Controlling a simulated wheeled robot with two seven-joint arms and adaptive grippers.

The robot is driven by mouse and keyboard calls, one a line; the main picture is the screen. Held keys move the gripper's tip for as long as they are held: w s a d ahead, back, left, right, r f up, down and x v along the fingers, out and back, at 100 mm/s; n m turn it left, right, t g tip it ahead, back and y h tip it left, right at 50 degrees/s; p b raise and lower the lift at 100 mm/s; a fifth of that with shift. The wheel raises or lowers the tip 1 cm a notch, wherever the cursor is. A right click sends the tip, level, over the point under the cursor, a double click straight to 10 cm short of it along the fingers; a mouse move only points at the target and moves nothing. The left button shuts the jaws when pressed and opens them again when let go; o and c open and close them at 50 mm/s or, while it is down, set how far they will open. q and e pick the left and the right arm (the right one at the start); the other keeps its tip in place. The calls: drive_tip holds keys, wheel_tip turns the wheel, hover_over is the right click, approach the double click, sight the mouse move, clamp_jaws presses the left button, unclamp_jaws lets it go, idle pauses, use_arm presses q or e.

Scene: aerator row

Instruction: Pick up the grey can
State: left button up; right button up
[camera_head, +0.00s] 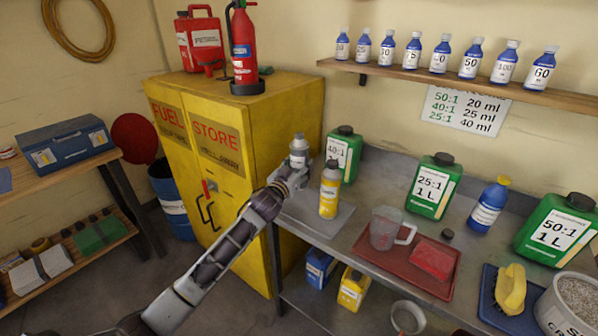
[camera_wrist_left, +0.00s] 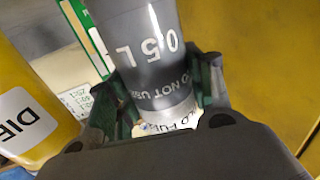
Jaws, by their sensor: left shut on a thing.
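The grey can (camera_head: 299,150) has a pale top and stands roughly upright in the head view, left of the yellow can (camera_head: 329,188). My left gripper (camera_head: 295,172) is shut on it and hides its lower part. In the left wrist view the grey can (camera_wrist_left: 150,45), printed "0.5 L", sits between the two fingers of the left gripper (camera_wrist_left: 158,92). I cannot tell whether its base touches the bench. My right gripper is not in view.
A green 40:1 jug (camera_head: 343,152) stands just behind the cans. The yellow cabinet (camera_head: 290,115) is close on the left. A red tray (camera_head: 375,255) with a clear jug (camera_head: 383,230) lies to the right. A shelf of small bottles (camera_head: 440,82) is above.

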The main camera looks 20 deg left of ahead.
sight(295, 158)
use_arm(q)
wheel_tip(295, 158, up, 2)
drive_tip(key=shift+r, duration=1.1)
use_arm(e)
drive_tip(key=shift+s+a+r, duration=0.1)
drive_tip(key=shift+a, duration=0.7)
use_arm(q)
drive_tip(key=shift+r, duration=0.1)
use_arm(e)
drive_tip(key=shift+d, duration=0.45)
